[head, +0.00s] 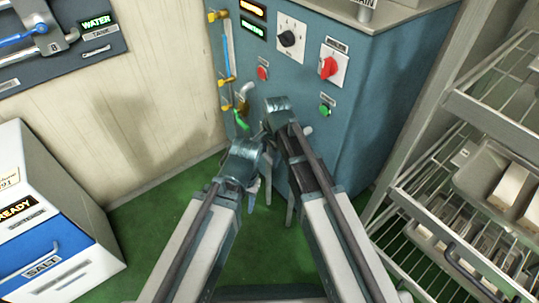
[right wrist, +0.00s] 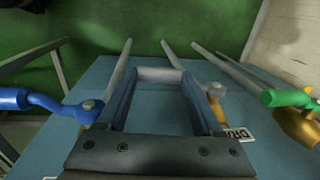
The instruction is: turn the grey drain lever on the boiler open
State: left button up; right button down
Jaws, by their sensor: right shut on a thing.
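The blue-grey boiler (head: 348,120) stands at the back, with its front facing me. In the right wrist view the grey drain lever (right wrist: 160,74) lies between the two fingers of my right gripper, which are shut on it. It points left from its brass valve (right wrist: 217,118), crosswise to the pipes. In the head view my right gripper (head: 279,108) is low at the boiler front and its hand hides most of the lever. My left gripper (head: 244,163) is close beside it, lower left; its fingers are not clear enough to judge.
In the right wrist view a blue lever (right wrist: 30,99) is left of the fingers and a green lever (right wrist: 288,98) is right, both near. Several grey pipes extend beyond the valves. A wire rack (head: 485,118) stands right, a salt box (head: 45,262) left.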

jog(key=shift+c, duration=0.2)
grip_release()
